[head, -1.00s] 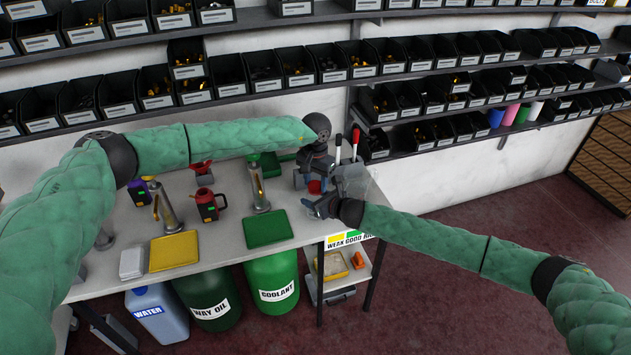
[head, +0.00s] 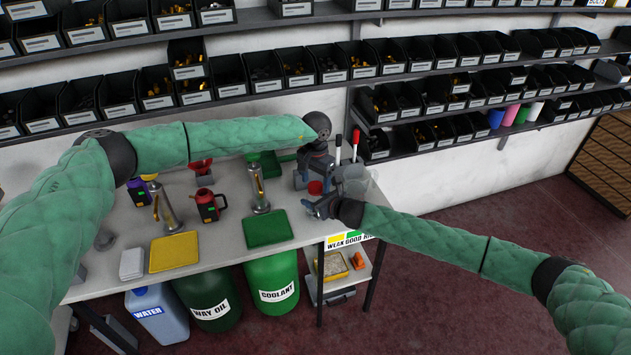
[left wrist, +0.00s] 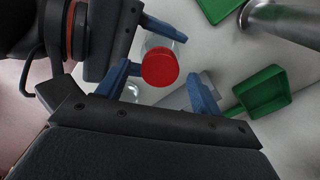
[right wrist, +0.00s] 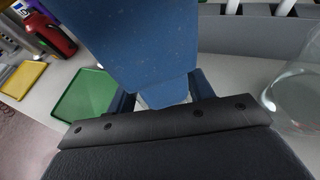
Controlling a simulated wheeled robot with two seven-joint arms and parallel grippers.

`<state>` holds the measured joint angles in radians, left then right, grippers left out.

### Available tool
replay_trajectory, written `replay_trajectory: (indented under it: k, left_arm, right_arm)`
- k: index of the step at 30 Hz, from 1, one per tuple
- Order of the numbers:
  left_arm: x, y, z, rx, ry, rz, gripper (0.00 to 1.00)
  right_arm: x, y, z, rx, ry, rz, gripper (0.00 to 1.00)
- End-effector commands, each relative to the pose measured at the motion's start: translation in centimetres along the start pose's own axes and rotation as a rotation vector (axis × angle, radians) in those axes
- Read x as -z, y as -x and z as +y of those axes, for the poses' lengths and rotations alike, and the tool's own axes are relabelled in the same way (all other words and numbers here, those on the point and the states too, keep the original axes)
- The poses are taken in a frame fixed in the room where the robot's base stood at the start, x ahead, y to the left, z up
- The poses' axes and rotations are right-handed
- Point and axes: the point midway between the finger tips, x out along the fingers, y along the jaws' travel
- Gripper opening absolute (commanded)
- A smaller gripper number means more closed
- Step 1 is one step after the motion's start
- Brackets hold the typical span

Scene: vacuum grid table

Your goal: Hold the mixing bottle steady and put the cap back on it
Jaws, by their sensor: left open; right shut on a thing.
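The red cap (left wrist: 160,67) sits at the top of the clear mixing bottle (left wrist: 176,32) in the left wrist view; whether it is fully seated I cannot tell. The cap also shows in the head view (head: 315,187). My left gripper (left wrist: 163,88) is open, with its blue fingers apart on either side of the cap's near edge. My right gripper (head: 318,206) is shut on the bottle from the side, below the cap. In the right wrist view, a large blue finger part covers most of the bottle.
A green tray (head: 268,228) and a yellow tray (head: 174,252) lie on the table left of the grippers. A metal dispenser (head: 259,190), a green scoop (left wrist: 262,93) and a red-black jug (head: 209,206) stand near. A clear container (right wrist: 298,98) is close beside my right gripper.

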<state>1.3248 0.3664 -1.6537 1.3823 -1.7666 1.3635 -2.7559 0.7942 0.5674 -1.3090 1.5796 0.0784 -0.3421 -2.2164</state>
Motion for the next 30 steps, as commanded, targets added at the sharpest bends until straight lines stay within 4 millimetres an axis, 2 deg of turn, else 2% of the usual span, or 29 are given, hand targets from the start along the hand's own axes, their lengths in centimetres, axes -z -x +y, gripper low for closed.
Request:
replay_trajectory:
  k: [9,21,28,30]
  left_arm:
    - [0.0,3.6,-0.1,0.000,0.000,0.002,0.66]
    - [0.1,4.2,-0.1,0.001,0.000,0.003,0.64]
    - [0.7,6.8,-1.1,0.027,-0.002,0.023,0.64]
    - [0.6,6.8,-1.0,0.025,0.056,0.021,0.64]
  right_arm:
    - [0.0,0.0,0.0,0.001,0.000,0.000,0.00]
    - [0.0,0.0,0.0,0.000,0.000,0.000,0.00]
    - [0.0,0.0,0.0,0.000,0.000,0.000,0.00]
    - [0.0,0.0,0.0,0.000,0.000,0.000,0.00]
